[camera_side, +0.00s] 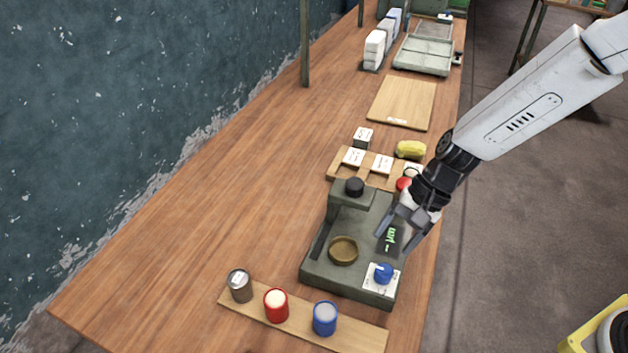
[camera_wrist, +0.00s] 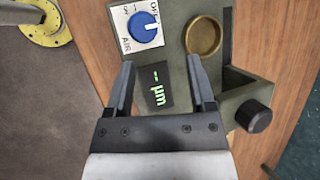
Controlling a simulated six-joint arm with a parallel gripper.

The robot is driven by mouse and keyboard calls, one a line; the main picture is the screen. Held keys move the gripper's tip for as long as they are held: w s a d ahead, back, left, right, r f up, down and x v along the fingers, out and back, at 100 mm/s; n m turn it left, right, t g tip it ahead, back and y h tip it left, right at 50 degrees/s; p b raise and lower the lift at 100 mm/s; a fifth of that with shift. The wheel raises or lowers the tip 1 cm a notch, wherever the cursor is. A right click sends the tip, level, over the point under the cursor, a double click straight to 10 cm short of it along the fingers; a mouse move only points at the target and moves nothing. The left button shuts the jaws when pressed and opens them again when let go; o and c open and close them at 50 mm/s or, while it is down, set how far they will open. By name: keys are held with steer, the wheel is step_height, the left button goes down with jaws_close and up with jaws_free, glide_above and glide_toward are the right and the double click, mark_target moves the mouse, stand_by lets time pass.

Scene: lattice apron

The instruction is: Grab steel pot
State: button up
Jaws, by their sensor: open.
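The steel pot (camera_side: 239,285) is a small grey metal cylinder with a pale label on top. It stands upright at the left end of a wooden strip in the side view, and it does not show in the wrist view. My gripper (camera_side: 405,232) is open and empty, above the right side of a grey-green gauge device (camera_side: 316,272). In the wrist view the two fingers of my gripper (camera_wrist: 158,75) are spread over the device's green-lit display (camera_wrist: 156,88). The pot is well to the left and nearer the front than my gripper.
A red pot (camera_side: 276,305) and a blue pot (camera_side: 325,318) stand beside the steel pot on the wooden strip (camera_side: 360,333). The device has a blue knob (camera_side: 383,273), a brass dish (camera_side: 343,250) and a black knob (camera_side: 354,187). The table's left side is clear.

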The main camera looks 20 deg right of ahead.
mark_target(239, 278)
steer(key=w+a+f+m+y, duration=0.1)
steer(key=w+a+m+y, duration=0.1)
steer(key=a, duration=0.4)
steer(key=w+a+f+m+t+y, duration=0.1)
steer(key=w+a+f+m+y, duration=0.1)
steer(key=a, duration=0.5)
steer(key=w+a+f+m+t+y, duration=0.1)
steer(key=w+a+m+y, duration=0.1)
steer(key=a+m, duration=0.4)
steer(key=shift+w+a+f+y, duration=0.15)
steer(key=shift+a+f+y, duration=0.15)
steer(key=shift+a+y, duration=0.45)
steer(key=shift+x, duration=1.15)
steer(key=shift+f, duration=0.1)
steer(key=shift+x, duration=2.6)
steer(key=shift+c, duration=0.2)
jaws_close()
